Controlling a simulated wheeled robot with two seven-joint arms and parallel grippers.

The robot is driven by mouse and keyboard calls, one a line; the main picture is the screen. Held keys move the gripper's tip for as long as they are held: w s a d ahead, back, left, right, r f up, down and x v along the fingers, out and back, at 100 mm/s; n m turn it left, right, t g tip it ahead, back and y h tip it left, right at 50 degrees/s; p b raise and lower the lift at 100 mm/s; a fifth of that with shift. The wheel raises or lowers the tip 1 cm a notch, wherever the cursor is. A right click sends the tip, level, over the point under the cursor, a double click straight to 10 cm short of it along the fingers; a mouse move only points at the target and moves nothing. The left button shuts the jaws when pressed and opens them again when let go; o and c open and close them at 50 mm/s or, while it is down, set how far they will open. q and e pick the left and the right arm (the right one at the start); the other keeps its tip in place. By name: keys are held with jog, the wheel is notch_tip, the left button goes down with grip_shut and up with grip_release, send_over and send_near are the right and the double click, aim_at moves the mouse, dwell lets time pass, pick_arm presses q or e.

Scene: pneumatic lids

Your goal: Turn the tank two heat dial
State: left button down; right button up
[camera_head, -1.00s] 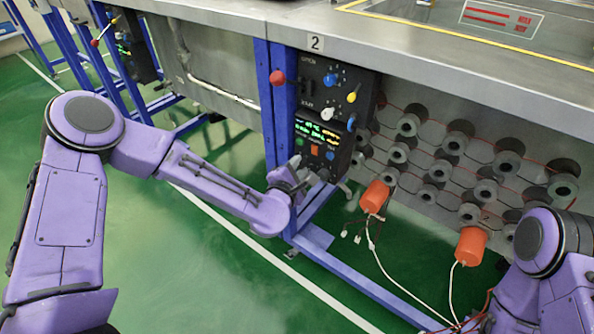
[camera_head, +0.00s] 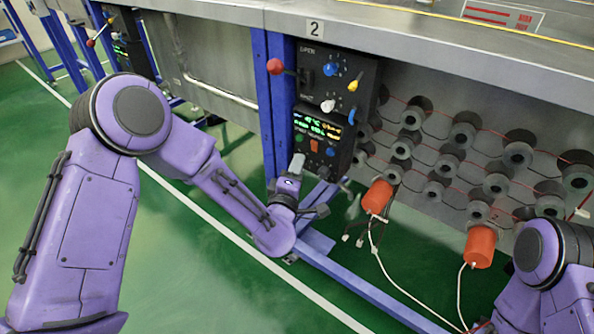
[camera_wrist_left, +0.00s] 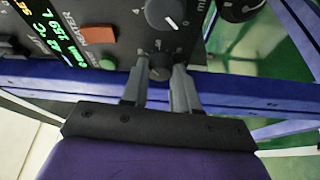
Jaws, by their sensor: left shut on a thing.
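The tank two control panel (camera_head: 341,66) hangs below the table edge under a "2" label (camera_head: 314,29). My left gripper (camera_head: 299,161) is at the panel's lower left corner. In the left wrist view, my left gripper (camera_wrist_left: 159,82) has a finger on each side of a small dark knob (camera_wrist_left: 160,67) and is shut on it. The knob's lettering is not readable, so I cannot tell if it is the heat dial. A larger grey dial (camera_wrist_left: 165,14) with a white pointer mark sits just beyond it. My right gripper is out of view.
A lit display (camera_head: 318,125) and an orange heater switch (camera_head: 314,146) sit close to my left gripper. A red knob (camera_head: 275,66) juts out by the blue frame post (camera_head: 283,105).

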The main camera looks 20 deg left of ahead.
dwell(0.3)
pick_arm(q)
jog(key=c, duration=1.1)
grip_release()
jog(key=s, duration=1)
jog(key=shift+s+d+f, duration=0.2)
jog(key=shift+s+f, duration=0.1)
jog(key=shift+f, duration=0.05)
